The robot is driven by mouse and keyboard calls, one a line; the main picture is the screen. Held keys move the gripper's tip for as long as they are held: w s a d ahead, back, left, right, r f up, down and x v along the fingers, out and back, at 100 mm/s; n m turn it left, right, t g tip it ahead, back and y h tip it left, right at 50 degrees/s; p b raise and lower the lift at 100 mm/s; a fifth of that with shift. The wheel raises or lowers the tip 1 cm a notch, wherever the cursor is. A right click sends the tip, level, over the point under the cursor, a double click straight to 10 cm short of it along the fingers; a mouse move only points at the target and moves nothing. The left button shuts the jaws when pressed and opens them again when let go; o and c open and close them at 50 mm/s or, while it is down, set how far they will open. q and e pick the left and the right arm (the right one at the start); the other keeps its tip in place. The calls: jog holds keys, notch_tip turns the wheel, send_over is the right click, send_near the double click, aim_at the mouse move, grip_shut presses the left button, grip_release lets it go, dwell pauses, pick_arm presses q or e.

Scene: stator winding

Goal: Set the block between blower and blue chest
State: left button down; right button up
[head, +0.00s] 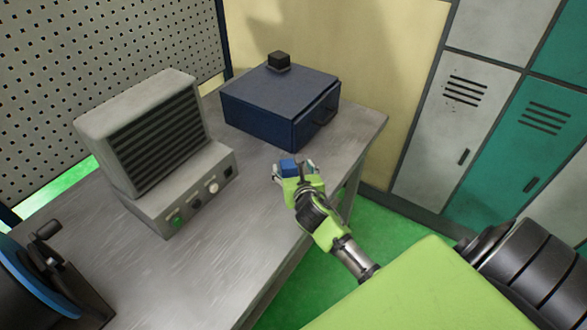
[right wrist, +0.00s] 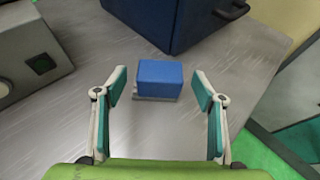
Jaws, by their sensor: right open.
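My right gripper (head: 294,171) is open at the block. Its two fingers stand left and right of the block with a gap on each side. The blue chest also shows at the top of the right wrist view (right wrist: 170,22). My left gripper is not in view.
A small black cube (head: 279,60) sits on top of the chest. A dark machine with a blue rim (head: 28,285) stands at the lower left. Lockers (head: 470,105) stand beyond the table (head: 205,265). The table is bare in front of the blower.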

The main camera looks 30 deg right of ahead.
jog(key=shift+r, duration=0.1)
jog(key=v, duration=1.2)
jog(key=shift+b, duration=0.4)
